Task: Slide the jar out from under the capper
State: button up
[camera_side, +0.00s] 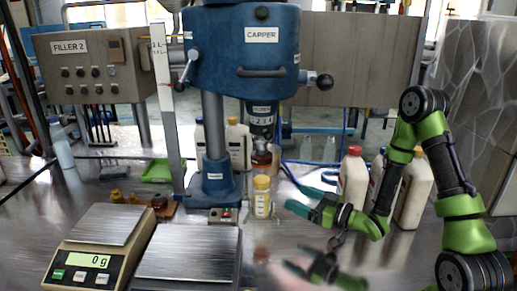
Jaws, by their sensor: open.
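A small jar (262,204) with pale yellow contents and a yellow lid stands upright below the head of the blue capper (250,45). A reddish-brown part (262,156) shows between the capper's head and the jar; I cannot tell whether it touches the lid. My gripper (288,187) is just right of the jar, its teal fingers spread and pointing left toward it. The gripper is open and empty. A gap shows between the fingertips and the jar, though depth is hard to judge.
White bottles (353,178) stand close behind my gripper. The capper's column and base (213,185) are left of the jar. A scale reading 0 g (90,262) and a metal plate (190,255) lie at the front left.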

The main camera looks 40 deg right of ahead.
aim_at(257, 181)
jog(key=w+a, duration=0.1)
jog(key=w, duration=0.4)
jog(key=w+a, duration=0.1)
jog(key=w, duration=0.4)
jog(key=w+a, duration=0.1)
jog(key=w, duration=0.4)
jog(key=shift+w, duration=0.25)
jog(key=c, duration=1.2)
jog(key=shift+s+a, duration=6.05)
jog(key=shift+s, duration=0.2)
jog(key=o, duration=1.3)
jog(key=shift+c, duration=0.2)
